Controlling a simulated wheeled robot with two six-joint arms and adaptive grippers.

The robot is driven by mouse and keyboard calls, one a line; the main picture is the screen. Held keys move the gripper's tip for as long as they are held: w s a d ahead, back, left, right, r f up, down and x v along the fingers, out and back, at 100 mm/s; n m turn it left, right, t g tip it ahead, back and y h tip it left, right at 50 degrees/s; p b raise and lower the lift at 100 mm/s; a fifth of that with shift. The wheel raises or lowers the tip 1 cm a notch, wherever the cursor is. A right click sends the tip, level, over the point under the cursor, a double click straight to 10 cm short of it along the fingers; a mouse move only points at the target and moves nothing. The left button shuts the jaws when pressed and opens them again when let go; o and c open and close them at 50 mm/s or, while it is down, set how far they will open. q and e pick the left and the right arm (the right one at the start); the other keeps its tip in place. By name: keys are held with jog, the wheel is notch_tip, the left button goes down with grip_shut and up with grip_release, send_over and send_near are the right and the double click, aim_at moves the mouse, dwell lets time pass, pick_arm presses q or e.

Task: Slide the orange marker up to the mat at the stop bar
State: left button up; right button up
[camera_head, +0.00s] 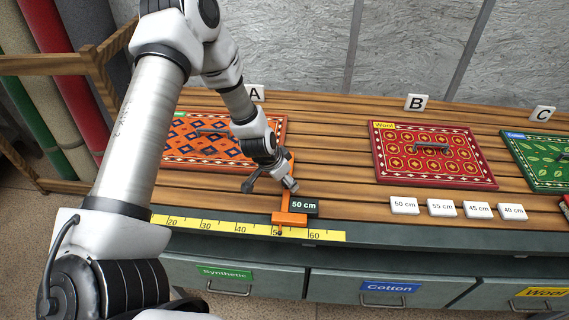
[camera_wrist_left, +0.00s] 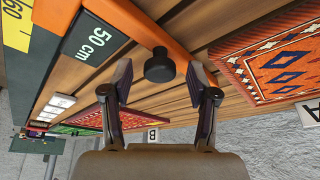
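The orange marker (camera_head: 290,219) sits at the bench's front edge over the yellow ruler, near its 50 mark, with a dark "50 cm" label. Its orange bar (camera_wrist_left: 135,25) carries a round black knob (camera_wrist_left: 160,66). The orange and blue patterned mat (camera_head: 215,155) lies by sign A, left of the bar; in the left wrist view a strip of wood shows between bar and mat. My left gripper (camera_head: 268,184) is low over the bar. In the left wrist view its fingers (camera_wrist_left: 159,88) are apart, with the knob between them in the picture; contact is not clear. I cannot identify the stop bar.
A yellow ruler (camera_head: 240,227) runs along the front edge. A red mat (camera_head: 385,165) by sign B and a green mat (camera_head: 518,155) by sign C lie to the right. White length cards (camera_head: 441,208) lie in front of them. Labelled drawers (camera_head: 385,300) are below.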

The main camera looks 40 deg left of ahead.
pick_arm(q)
jog(key=shift+s+a, duration=0.25)
jog(key=shift+a, duration=0.15)
jog(key=shift+a+r, duration=0.1)
jog(key=shift+r, duration=0.1)
jog(key=shift+s+r, duration=0.1)
jog(key=shift+r, duration=0.15)
jog(key=d+v, duration=0.1)
jog(key=v, duration=1)
jog(key=shift+a, duration=0.4)
pick_arm(e)
jog(key=shift+s+a+r, duration=0.15)
jog(key=shift+a, duration=0.1)
